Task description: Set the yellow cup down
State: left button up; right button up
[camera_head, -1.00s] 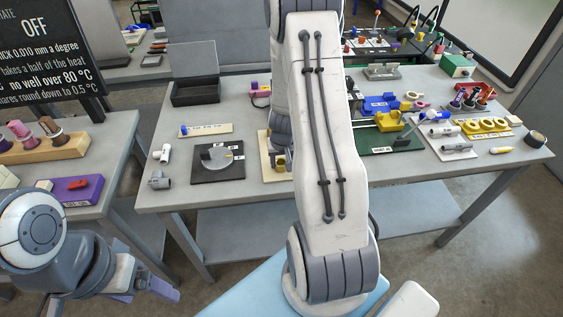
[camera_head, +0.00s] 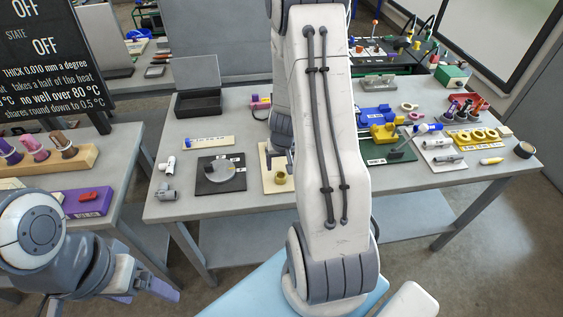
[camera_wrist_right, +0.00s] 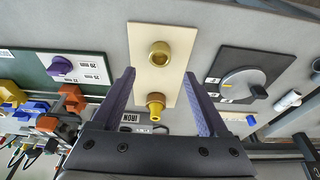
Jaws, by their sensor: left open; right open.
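The yellow cup (camera_head: 280,177) stands on the front part of a cream board (camera_head: 268,185). In the right wrist view the yellow cup (camera_wrist_right: 160,54) shows its open mouth, upright on the cream board (camera_wrist_right: 143,38). My right gripper (camera_wrist_right: 158,74) is open, with nothing between its fingers, and is apart from the cup. In the head view my right arm partly hides this gripper and the board. A second, yellow-orange piece (camera_wrist_right: 155,104) with a narrow tip is on the board's far part, seen between the fingers. My left gripper (camera_head: 150,292) is open and empty at lower left, away from the cup.
A dark plate with a grey disc (camera_head: 221,175) lies left of the cream board. Grey and white pipe fittings (camera_head: 166,190) are at the table's left edge. A green board (camera_head: 385,152) with yellow and blue clamps lies to the right. Bare tabletop shows in front of the dark plate.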

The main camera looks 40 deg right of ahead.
pick_arm(q)
jog(key=shift+r+p, duration=1)
jog(key=shift+r, duration=0.5)
pick_arm(e)
jog(key=shift+v, duration=1.95)
jog(key=a+r+n+y, duration=0.1)
jog(key=a+r+n, duration=0.3)
jog(key=a, duration=0.6)
jog(key=a+r+n+y, duration=0.2)
jog(key=a+r, duration=0.3)
jog(key=a, duration=0.6)
jog(key=s+a+r+n+g, duration=0.1)
jog(key=s+a+r+n, duration=0.2)
jog(key=s, duration=0.5)
jog(key=s+a+r+n+g, duration=0.1)
jog(key=s+a+r+n, duration=0.3)
jog(key=s+a, duration=0.3)
jog(key=s+r, duration=0.1)
jog(key=s, duration=0.1)
jog(key=shift+s+a+n+g, duration=0.3)
jog(key=shift+s+a+g, duration=0.05)
jog(key=shift+a+g, duration=0.05)
